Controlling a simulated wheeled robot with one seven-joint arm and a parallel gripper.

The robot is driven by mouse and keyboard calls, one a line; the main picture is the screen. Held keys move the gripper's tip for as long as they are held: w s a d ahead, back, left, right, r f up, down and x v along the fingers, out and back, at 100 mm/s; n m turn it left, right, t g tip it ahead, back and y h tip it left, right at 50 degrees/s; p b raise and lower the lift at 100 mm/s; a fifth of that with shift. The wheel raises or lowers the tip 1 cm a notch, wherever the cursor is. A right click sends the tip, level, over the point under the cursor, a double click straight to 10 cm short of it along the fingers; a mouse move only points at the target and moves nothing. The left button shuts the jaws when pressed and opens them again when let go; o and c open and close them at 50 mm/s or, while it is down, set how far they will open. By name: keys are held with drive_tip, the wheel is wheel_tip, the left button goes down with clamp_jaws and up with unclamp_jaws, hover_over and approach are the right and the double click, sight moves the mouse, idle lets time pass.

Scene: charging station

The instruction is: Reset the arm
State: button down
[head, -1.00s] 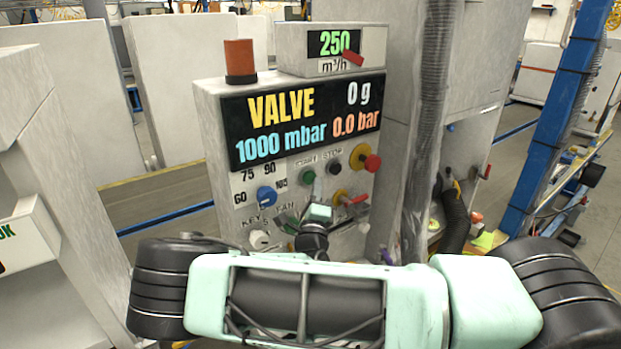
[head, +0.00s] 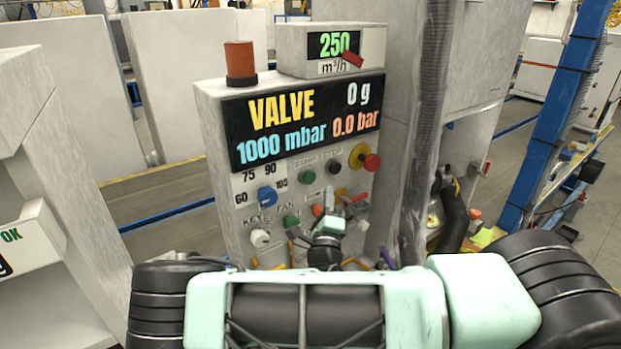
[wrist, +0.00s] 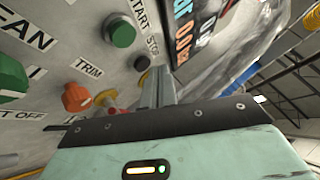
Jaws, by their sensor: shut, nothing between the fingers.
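My arm crosses the bottom of the head view, with my gripper (head: 329,205) in front of the lower right part of the control panel (head: 215,165). The gripper is shut and holds nothing. In the wrist view my gripper (wrist: 155,88) points at the panel close to the orange trim knob (wrist: 76,97) and below the green start button (wrist: 120,31); I cannot tell whether it touches anything. The panel display (head: 305,122) reads VALVE, 0 g, 1000 mbar and 0.0 bar. Part of the panel's lower edge is hidden by my arm.
The panel also carries a blue dial (head: 267,196), a white key knob (head: 260,238), a green fan knob (head: 291,221) and a red-and-yellow knob (head: 369,161). A grey corrugated hose (head: 425,140) runs down just right of it. A white cabinet (head: 45,200) stands at the left.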

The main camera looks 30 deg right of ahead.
idle(0.6)
drive_tip(key=s+a+f+m+g+y+b, duration=0.15)
drive_tip(key=s+f+m+g+b, duration=0.3)
drive_tip(key=s+m+g, duration=0.65)
drive_tip(key=s+a+f+m+g+h+b, duration=0.1)
drive_tip(key=s+a+f+m+g+b, duration=0.15)
drive_tip(key=s+f+m+g, duration=0.7)
drive_tip(key=s+a+r+m+y+b, duration=0.2)
drive_tip(key=a+r+m+y, duration=0.1)
drive_tip(key=a, duration=0.4)
drive_tip(key=s+a+r+m+t+y+b, duration=0.1)
drive_tip(key=s+a+r+m+y+b, duration=0.2)
drive_tip(key=a+m+y, duration=0.3)
drive_tip(key=s+a+r+m+t+y+b, duration=0.1)
drive_tip(key=s+a+r+m+y+b, duration=0.2)
drive_tip(key=a+m+y, duration=0.2)
drive_tip(key=a, duration=0.3)
drive_tip(key=shift+a, duration=0.2)
drive_tip(key=shift+r+m, duration=0.1)
drive_tip(key=shift+m, duration=0.15)
